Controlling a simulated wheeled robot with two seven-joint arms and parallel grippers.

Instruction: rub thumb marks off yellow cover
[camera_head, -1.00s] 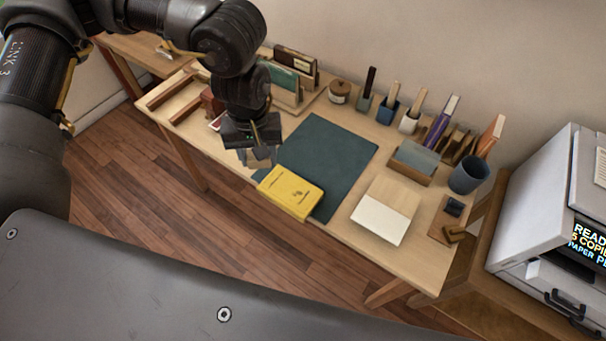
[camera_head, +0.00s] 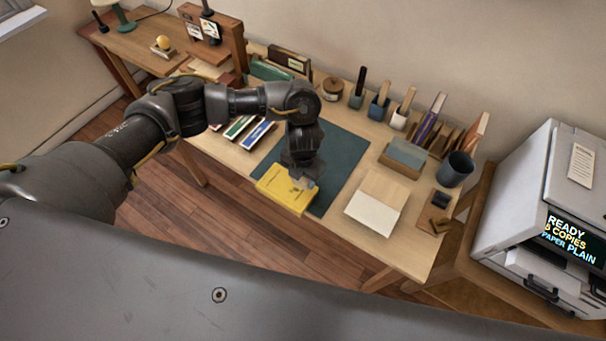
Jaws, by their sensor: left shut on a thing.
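The yellow-covered book (camera_head: 278,188) lies flat at the front edge of the desk, partly on a dark green mat (camera_head: 345,165). My left gripper (camera_head: 304,180) points down over the book's upper right part and hides some of its cover. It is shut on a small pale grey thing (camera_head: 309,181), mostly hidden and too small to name. I cannot tell whether that thing touches the cover. Thumb marks cannot be made out at this size. My right gripper is not in view.
Right of the mat lie a cream and white pad (camera_head: 376,205), a card holder (camera_head: 403,157) and a blue-grey cup (camera_head: 455,169). Upright tools (camera_head: 379,102) line the back. A copier (camera_head: 545,215) stands at the right.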

